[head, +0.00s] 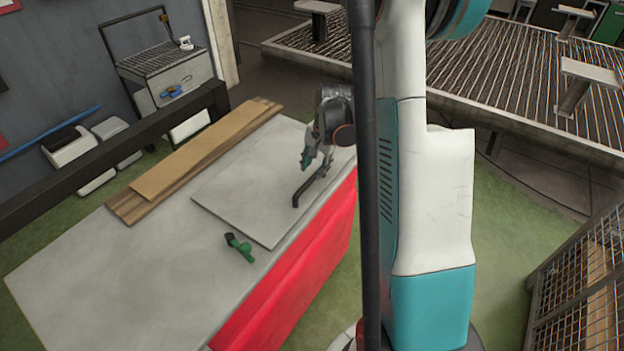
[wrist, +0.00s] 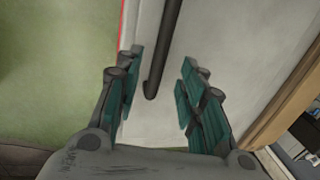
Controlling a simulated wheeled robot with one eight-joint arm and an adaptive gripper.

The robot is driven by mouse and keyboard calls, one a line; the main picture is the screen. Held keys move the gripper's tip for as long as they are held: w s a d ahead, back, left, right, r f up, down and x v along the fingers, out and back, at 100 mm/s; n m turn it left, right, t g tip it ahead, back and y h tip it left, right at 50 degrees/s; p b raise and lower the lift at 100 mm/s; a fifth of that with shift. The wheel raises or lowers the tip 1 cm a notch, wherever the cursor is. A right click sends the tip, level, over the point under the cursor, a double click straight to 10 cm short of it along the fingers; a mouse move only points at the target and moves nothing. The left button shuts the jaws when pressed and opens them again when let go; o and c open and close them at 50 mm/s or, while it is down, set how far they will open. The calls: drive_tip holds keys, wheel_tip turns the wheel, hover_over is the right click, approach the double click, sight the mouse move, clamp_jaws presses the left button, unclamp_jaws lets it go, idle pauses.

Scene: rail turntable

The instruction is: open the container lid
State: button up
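A long container with a red side (head: 290,299) and a pale grey top stands left of my body. A black bar handle (head: 306,189) runs along the lid near the red side. My gripper (head: 320,166) is above the lid at the handle. In the wrist view, my gripper (wrist: 162,75) is open, with the handle (wrist: 155,75) showing between its two teal-padded fingers. The handle touches neither finger there. I cannot tell how deep the fingers reach around it.
A green tool (head: 239,247) lies on the container top, in front of the lid. Wooden boards (head: 195,160) lie along the far edge of the top. A dark rail (head: 110,155) runs behind. A wire mesh cage (head: 585,285) stands at the right; green floor is clear between.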

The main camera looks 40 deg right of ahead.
sight(312, 178)
drive_tip(key=f, duration=0.2)
drive_tip(key=w+f+b, duration=0.1)
drive_tip(key=f, duration=0.2)
drive_tip(key=shift+a, duration=0.15)
clamp_jaws()
